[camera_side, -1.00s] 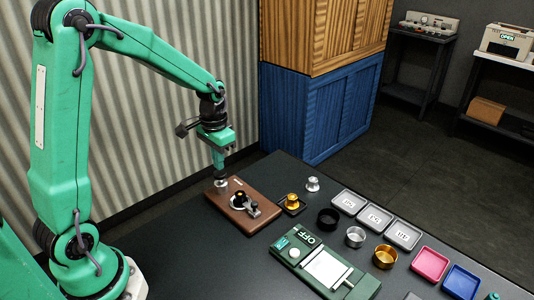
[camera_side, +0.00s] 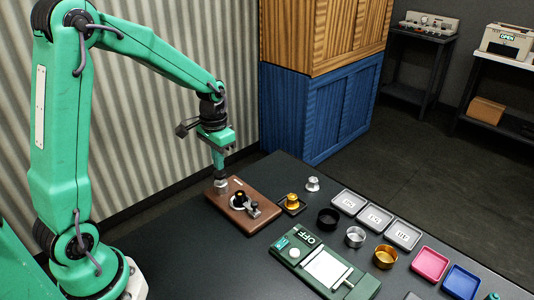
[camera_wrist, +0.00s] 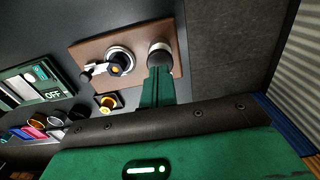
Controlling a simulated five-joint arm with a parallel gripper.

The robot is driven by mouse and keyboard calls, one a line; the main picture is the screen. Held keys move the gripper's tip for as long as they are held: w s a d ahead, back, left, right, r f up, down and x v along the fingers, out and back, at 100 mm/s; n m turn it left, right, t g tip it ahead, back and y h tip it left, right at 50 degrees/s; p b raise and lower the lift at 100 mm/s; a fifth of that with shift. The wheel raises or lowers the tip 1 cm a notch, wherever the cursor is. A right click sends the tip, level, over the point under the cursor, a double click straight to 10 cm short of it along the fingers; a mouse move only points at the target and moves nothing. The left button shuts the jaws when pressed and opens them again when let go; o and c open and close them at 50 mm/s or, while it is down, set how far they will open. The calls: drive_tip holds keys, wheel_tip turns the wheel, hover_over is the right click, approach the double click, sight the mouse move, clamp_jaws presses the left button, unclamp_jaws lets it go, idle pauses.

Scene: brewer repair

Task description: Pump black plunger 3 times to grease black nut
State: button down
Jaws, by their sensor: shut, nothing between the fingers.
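A brown wooden board (camera_side: 243,220) lies at the left end of the dark table. The black plunger stands in a silver collar (camera_side: 221,187) at the board's back left. In the wrist view its dark top (camera_wrist: 160,56) shows just ahead of the green fingers. My gripper (camera_side: 219,169) is shut, empty and pointing down on the plunger top, seemingly touching it. The fingers hide part of the plunger. The black nut (camera_side: 239,197) sits on a pale round seat mid-board; it also shows in the wrist view (camera_wrist: 117,66), left of the fingers.
A small silver and black fitting (camera_side: 253,208) is beside the nut. A gold part (camera_side: 292,200) on a black base and a silver part (camera_side: 313,184) stand to the right. A green device (camera_side: 322,270), several cups and trays lie farther right.

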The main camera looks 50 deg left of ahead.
sight(220, 173)
drive_tip(key=shift+f, duration=1.5)
idle(1.0)
drive_tip(key=shift+r, duration=2.8)
drive_tip(key=shift+r, duration=2.95)
drive_tip(key=shift+f, duration=0.1)
drive_tip(key=shift+f, duration=0.9)
drive_tip(key=shift+f, duration=3.25)
